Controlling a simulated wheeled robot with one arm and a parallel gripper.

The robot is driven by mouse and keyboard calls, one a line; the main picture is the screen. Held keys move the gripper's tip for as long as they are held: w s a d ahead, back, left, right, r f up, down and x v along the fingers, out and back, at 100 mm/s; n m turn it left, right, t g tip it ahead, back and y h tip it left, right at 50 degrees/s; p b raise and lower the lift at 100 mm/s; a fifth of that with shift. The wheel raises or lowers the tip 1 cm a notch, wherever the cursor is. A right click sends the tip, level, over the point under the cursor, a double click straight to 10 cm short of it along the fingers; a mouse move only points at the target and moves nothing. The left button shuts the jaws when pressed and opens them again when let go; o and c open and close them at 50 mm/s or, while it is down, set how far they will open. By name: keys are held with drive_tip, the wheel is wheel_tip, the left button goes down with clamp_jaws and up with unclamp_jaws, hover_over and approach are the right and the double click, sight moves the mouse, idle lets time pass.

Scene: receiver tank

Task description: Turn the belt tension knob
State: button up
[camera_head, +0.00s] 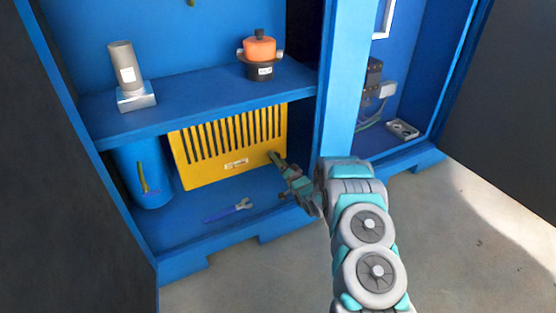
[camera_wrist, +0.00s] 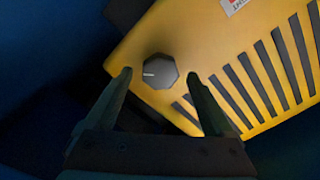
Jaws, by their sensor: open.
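The belt tension knob (camera_wrist: 160,71) is a grey, faceted knob with a white mark pointing left in the wrist view. It sits on the face of the yellow slotted guard (camera_wrist: 200,35), near one corner. My gripper (camera_wrist: 158,75) is open, with one fingertip on each side of the knob in the wrist view. I cannot tell whether the fingers touch it. In the head view my gripper (camera_head: 275,157) reaches to the right end of the yellow guard (camera_head: 221,172), and the knob is hidden behind it there.
The guard stands in the lower bay of a blue cabinet. A blue-handled wrench (camera_head: 228,210) lies on the bay floor, and a blue cylinder (camera_head: 145,172) stands at left. The shelf (camera_head: 195,96) above carries a grey cylinder (camera_head: 125,70) and an orange-topped device (camera_head: 260,52).

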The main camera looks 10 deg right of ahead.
drive_tip(key=v, duration=0.7)
idle(0.3)
